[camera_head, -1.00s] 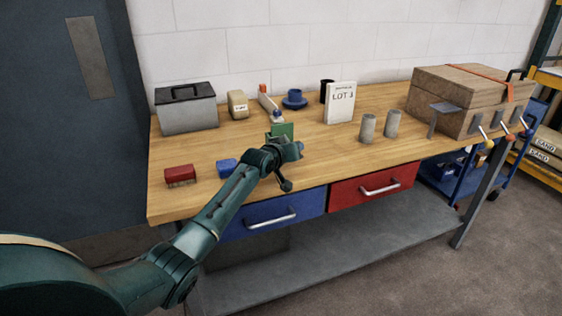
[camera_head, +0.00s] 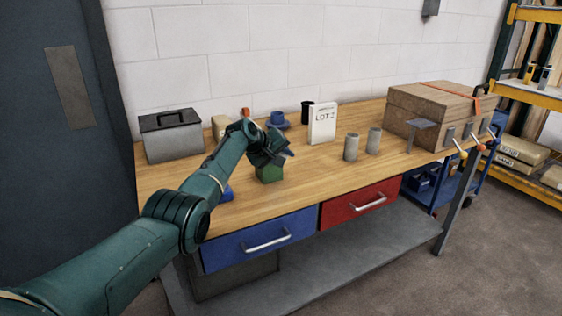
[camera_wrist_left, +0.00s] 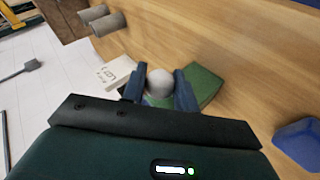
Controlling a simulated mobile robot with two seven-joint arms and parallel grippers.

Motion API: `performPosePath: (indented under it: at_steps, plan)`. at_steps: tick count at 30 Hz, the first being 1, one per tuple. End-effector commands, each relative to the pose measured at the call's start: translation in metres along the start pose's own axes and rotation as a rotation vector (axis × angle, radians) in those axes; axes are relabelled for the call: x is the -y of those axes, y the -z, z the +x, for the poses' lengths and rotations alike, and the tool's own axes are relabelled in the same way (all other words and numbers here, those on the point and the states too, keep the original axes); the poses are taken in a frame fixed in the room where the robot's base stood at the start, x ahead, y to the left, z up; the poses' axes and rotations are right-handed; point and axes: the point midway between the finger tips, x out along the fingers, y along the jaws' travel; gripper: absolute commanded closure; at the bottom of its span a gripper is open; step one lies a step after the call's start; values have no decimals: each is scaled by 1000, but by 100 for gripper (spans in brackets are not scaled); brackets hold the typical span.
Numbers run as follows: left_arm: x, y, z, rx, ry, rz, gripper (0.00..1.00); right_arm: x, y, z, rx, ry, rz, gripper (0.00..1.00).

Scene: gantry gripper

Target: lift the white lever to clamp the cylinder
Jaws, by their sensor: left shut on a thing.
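My left gripper (camera_head: 286,153) is over the workbench beside a green block (camera_head: 269,173), partly hidden by my arm. In the left wrist view its two blue fingers (camera_wrist_left: 160,84) are shut on a pale round knob (camera_wrist_left: 160,82), which looks like the end of the white lever. The lever's shaft is hidden. The green block (camera_wrist_left: 203,85) lies just beyond and beside the fingers. Two grey cylinders stand upright on the bench, one nearer (camera_head: 351,147) and one farther (camera_head: 374,140). I cannot tell whether another cylinder is in the clamp. My right gripper is not in view.
A white LOT card (camera_head: 322,124), a blue cup (camera_head: 278,119) and a black cup (camera_head: 307,112) stand behind. A grey toolbox (camera_head: 172,138) is at left, a wooden crate (camera_head: 430,108) at right. A blue block (camera_wrist_left: 300,138) lies near.

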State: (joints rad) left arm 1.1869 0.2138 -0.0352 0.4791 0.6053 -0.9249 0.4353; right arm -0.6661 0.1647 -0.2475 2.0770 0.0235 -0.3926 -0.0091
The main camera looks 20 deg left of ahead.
Motion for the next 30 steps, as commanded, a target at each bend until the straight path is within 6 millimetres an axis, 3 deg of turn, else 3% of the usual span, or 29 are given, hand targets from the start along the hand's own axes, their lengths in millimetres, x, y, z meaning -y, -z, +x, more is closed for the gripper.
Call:
performPosePath:
  at_steps: [22, 23, 30]
  plan:
    - [-3, -1, -2, 56, 2, -56, 100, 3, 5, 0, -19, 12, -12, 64]
    - [-3, -1, -2, 56, 3, -56, 69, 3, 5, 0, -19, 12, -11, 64]
    - [-3, 0, -2, 54, 3, -54, 50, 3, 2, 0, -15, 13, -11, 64]
